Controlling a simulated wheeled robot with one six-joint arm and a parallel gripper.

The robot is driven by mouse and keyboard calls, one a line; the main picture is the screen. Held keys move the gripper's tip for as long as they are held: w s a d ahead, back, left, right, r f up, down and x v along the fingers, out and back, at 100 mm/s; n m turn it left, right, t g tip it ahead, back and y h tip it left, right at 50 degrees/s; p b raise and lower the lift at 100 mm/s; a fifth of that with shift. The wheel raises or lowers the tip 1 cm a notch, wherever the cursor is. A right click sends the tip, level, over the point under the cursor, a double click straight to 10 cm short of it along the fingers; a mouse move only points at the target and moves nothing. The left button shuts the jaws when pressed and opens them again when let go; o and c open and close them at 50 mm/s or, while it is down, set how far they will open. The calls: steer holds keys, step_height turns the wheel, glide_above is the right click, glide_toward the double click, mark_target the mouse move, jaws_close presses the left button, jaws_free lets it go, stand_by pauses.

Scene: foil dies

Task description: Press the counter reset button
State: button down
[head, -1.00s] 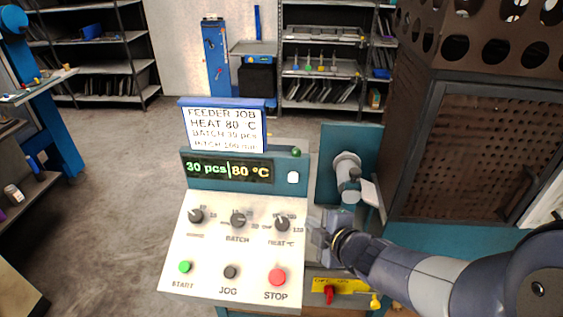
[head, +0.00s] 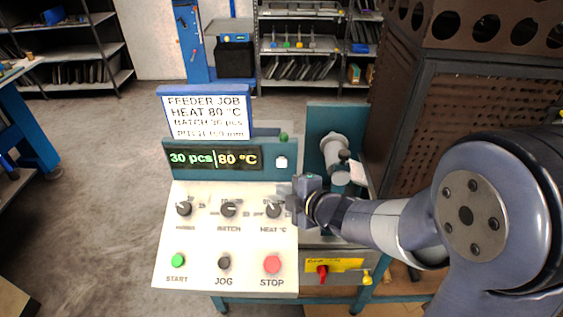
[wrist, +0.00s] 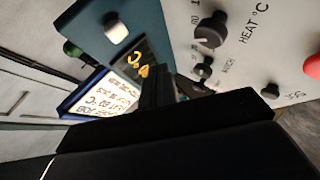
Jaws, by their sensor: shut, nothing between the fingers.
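The white square button (head: 281,162) is on the teal display panel, just right of the lit display (head: 213,158), which reads 30 pcs and 80 °C. It also shows in the wrist view (wrist: 116,28), near the top. My gripper (head: 297,198) is shut and empty in the head view. It is at the right edge of the control panel, beside the heat knob (head: 273,209) and below the white button, apart from it. In the wrist view my shut fingers (wrist: 155,85) cover part of the display.
The sloped panel (head: 200,245) carries knobs and the green start (head: 178,261), black jog (head: 224,263) and red stop (head: 272,264) buttons. A job sign (head: 207,115) stands above the display. A grey cylinder fitting (head: 335,152) and a brown perforated cabinet (head: 460,115) stand to the right.

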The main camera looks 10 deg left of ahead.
mark_target(282, 161)
steer(key=shift+w+a+p, duration=0.2)
steer(key=shift+w+p, duration=0.05)
steer(key=shift+w, duration=0.7)
steer(key=shift+w+a+p, duration=0.25)
steer(key=shift+w, duration=0.7)
steer(key=shift+w+a+p, duration=0.2)
steer(key=shift+w+p, duration=0.05)
steer(key=shift+w, duration=0.7)
steer(key=shift+w, duration=0.1)
steer(key=shift+w+a, duration=0.1)
steer(key=shift+w, duration=0.2)
steer(key=shift+w+a, duration=0.15)
steer(key=shift+w, duration=0.35)
stand_by(0.4)
stand_by(0.3)
steer(key=shift+s+d, duration=0.25)
steer(key=shift+s, duration=0.65)
